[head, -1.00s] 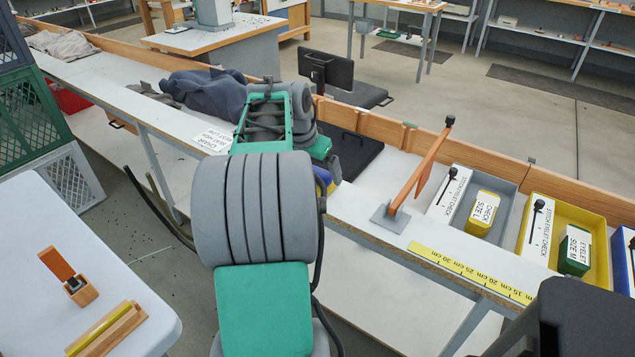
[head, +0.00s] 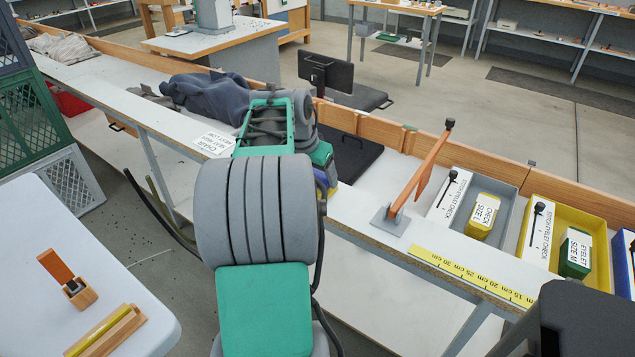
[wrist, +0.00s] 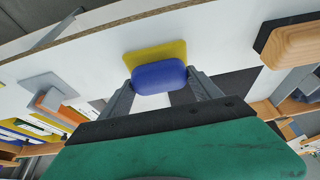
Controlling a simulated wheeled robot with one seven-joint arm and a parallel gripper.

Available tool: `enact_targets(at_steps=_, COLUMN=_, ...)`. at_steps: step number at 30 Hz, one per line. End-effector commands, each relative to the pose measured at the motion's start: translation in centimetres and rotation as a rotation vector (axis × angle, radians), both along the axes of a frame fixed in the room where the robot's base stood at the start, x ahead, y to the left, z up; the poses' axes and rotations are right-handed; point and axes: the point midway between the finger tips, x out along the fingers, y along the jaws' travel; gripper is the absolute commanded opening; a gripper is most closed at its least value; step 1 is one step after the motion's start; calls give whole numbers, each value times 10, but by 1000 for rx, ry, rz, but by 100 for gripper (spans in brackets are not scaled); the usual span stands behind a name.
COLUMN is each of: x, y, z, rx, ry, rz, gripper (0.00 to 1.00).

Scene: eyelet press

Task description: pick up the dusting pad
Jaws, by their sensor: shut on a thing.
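The dusting pad (wrist: 158,56) shows in the wrist view as a rounded blue block with a yellow layer behind it. My gripper (wrist: 160,80) is shut on it, with one grey finger at each side of the blue part. The pad is over the white bench top, and I cannot tell whether it touches the bench. In the head view my arm hides most of the gripper, and only a small blue and yellow part of the pad (head: 331,191) shows beside it.
On the bench, an orange lever stand (head: 410,190) and a yellow ruler strip (head: 470,275) lie to the right, before trays of boxes (head: 477,212). A dark mat (head: 347,158) and a dark cloth (head: 210,95) lie behind.

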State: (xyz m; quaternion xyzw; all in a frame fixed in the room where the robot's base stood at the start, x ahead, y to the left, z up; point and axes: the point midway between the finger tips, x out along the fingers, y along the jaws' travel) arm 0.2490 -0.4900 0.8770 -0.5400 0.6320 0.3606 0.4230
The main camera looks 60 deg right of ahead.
Motion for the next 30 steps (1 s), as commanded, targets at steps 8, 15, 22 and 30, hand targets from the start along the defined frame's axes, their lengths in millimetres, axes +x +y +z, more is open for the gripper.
enact_targets(at_steps=8, x=0, y=0, z=0, rx=-1, ry=0, rz=0, gripper=23)
enact_targets(at_steps=15, x=0, y=0, z=13, rx=-1, ry=-1, rz=-2, gripper=23)
enact_targets(at_steps=22, x=-9, y=20, z=63, rx=-7, ry=-3, rz=0, gripper=23)
enact_targets(at_steps=30, x=-40, y=90, z=114, rx=-5, ry=-3, rz=2, gripper=23)
